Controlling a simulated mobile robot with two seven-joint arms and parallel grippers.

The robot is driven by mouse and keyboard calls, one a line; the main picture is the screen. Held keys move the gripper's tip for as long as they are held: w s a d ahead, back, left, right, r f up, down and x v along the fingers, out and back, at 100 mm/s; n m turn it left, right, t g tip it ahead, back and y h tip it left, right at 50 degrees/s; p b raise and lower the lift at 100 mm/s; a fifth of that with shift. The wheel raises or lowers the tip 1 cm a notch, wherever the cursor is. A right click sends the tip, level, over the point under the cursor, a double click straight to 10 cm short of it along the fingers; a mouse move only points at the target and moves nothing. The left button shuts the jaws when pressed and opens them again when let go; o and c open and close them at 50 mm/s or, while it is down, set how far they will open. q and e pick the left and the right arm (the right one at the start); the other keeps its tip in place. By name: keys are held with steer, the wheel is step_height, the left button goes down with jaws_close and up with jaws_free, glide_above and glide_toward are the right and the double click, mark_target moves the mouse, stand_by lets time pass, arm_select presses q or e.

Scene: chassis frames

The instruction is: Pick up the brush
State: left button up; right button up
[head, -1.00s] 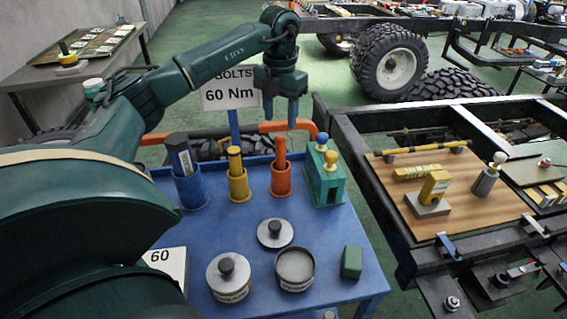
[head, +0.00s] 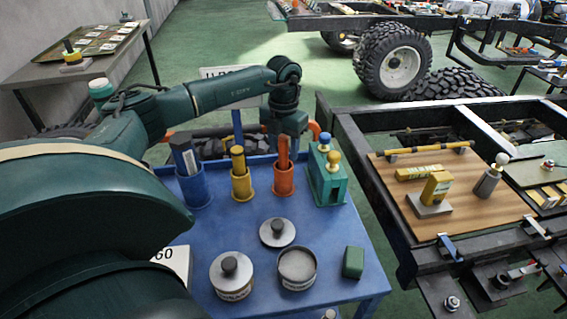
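An orange handle (head: 284,152) stands upright in an orange cup (head: 283,181) on the blue cart. I take it for the brush, but no bristles show, as its lower end is hidden in the cup. My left gripper (head: 284,148) is at the handle's upper part, pointing down, with its fingers apart on either side of it. I cannot tell whether they touch it. My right gripper is not in view.
A blue cup (head: 194,189) and a yellow cup (head: 241,187) with upright items stand to the left. A green block (head: 327,190) with knobs stands close right. Round tins (head: 297,272) and a small green box (head: 353,262) sit nearer. A black frame (head: 385,215) is right.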

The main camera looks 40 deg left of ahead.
arm_select(q)
jaws_close()
stand_by(0.3)
steer(key=shift+r, duration=0.15)
